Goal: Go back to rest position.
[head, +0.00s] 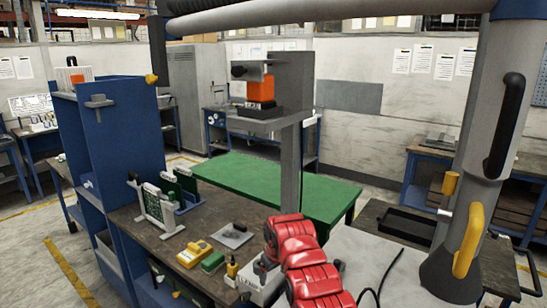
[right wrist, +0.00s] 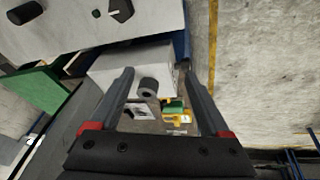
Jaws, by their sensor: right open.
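My right arm shows in the head view as red links at the lower middle, over the near end of the dark bench. My right gripper (head: 266,262) is at its far end, mostly hidden by the links. In the right wrist view the gripper's (right wrist: 160,72) two grey fingers stand wide apart with nothing held between them. Past the fingers is a white box (right wrist: 108,72) with a dark round part (right wrist: 148,88) in front of it. My left gripper is not in view.
The dark bench (head: 128,222) carries a yellow meter (head: 195,253), a small green block (head: 213,261) and a rack of green boards (head: 160,205). A green table (head: 245,180) stands behind. A thick grey column (head: 488,140) with black and yellow handles stands at right, its tube (head: 330,12) overhead.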

